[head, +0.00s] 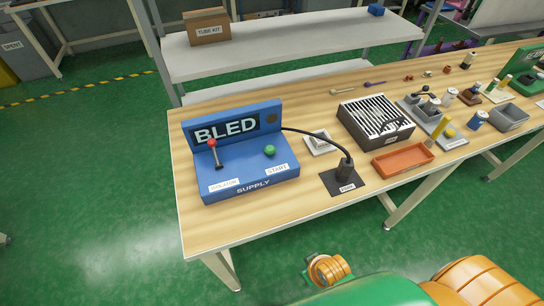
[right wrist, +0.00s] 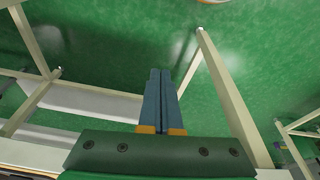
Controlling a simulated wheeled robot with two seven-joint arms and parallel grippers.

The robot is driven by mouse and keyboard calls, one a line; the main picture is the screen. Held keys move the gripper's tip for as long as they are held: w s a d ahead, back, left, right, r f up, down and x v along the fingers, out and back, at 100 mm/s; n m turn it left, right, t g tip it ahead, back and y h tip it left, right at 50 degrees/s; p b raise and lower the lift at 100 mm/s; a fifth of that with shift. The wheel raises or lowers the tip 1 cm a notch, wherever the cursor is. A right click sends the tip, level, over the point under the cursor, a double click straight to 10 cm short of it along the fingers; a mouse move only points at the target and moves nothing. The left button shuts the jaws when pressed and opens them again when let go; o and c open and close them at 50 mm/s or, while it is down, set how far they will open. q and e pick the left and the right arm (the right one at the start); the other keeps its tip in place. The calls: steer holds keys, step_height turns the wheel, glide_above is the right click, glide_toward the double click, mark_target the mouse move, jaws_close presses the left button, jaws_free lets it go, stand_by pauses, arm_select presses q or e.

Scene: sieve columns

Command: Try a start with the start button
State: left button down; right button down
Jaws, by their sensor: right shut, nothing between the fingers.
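The blue supply box (head: 250,178) stands at the left end of the wooden table in the head view. Its sign (head: 226,130) reads BLED. The green start button (head: 270,150) is on its right part, behind the START label. The isolator lever (head: 215,152) with a red knob is on its left part. My right gripper (right wrist: 160,72) shows in the right wrist view, its two fingers together and empty, with green floor and table legs around it. It touches nothing visible. My left gripper is not in view.
A black cable runs from the supply box to a dark plug (head: 345,172) on a black pad. To the right are an orange tray (head: 403,160), a black-and-white slatted box (head: 375,122) and several small parts. The table's front edge is clear before the supply box.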

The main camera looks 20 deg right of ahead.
steer(key=w+r+t, duration=0.1)
steer(key=w+r, duration=0.2)
steer(key=r, duration=0.1)
steer(key=w+a+r+t+b, duration=0.1)
steer(key=w+r+t, duration=0.1)
steer(key=w+r, duration=0.2)
steer(key=w+a+r+t+y+b, duration=0.1)
steer(key=w+r+t, duration=0.1)
steer(key=w+r, duration=0.1)
steer(key=shift+w+a+r, duration=0.1)
steer(key=shift+w+r, duration=0.1)
steer(key=shift+r, duration=0.25)
steer(key=w+r+m+t, duration=0.1)
steer(key=w+r+t, duration=0.2)
steer(key=r, duration=0.3)
steer(key=w+d+r+t, duration=0.1)
steer(key=w+r+t, duration=0.3)
steer(key=r, duration=0.3)
steer(key=shift+w+d+m+h+b, duration=0.2)
steer(key=shift+w+m+h+b, duration=0.15)
steer(key=shift+w, duration=0.55)
glide_above(273, 163)
steer(key=shift+s+f, duration=0.2)
steer(key=shift+f, duration=0.95)
steer(key=f, duration=0.3)
steer(key=shift+w+f+b, duration=0.25)
steer(key=shift+w+b, duration=0.05)
steer(key=shift+b, duration=0.05)
steer(key=shift+f, duration=0.3)
